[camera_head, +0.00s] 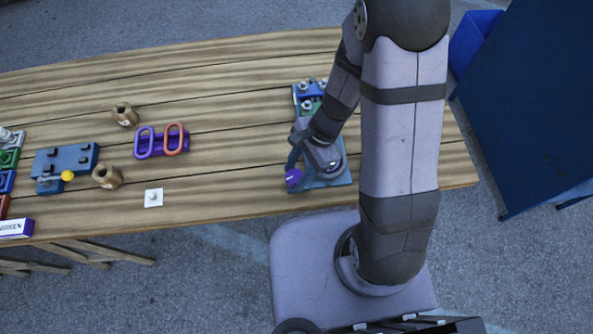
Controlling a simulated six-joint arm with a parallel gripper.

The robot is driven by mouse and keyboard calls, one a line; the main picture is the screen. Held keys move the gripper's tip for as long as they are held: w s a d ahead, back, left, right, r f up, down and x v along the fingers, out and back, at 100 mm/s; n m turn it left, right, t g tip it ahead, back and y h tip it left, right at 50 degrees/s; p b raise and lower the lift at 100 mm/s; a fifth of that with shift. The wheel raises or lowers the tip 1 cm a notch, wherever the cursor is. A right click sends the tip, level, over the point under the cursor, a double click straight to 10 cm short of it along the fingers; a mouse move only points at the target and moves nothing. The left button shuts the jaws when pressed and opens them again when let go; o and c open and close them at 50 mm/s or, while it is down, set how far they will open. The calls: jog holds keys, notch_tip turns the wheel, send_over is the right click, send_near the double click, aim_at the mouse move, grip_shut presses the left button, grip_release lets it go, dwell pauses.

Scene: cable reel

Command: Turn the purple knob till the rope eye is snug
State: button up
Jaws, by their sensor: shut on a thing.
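The purple knob (294,177) shows at the lower left of a blue base plate (334,182) near the right end of the table. My gripper (296,168) is at the knob and shut on it, with my wrist above the plate. The far end of the plate carries a green part and several grey round pieces (307,105). The rope eye and most of the reel are hidden behind my arm, so I cannot tell how snug the eye is.
On the wooden table (225,75) to the left are two brass-coloured pieces (107,176), a purple holder with purple and orange loops (161,141), a white square (153,198) and a blue block with a yellow ball (75,160). A dark blue cabinet (530,110) stands right.

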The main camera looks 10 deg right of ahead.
jog(key=shift+m+t+b, duration=0.8)
jog(key=shift+m+b, duration=0.1)
jog(key=shift+m, duration=1.1)
jog(key=shift+s, duration=0.1)
jog(key=o, duration=1.1)
jog(key=shift+c, duration=0.2)
jog(key=p+v, duration=0.2)
jog(key=v, duration=0.5)
jog(key=shift+d, duration=0.2)
jog(key=shift+r, duration=0.15)
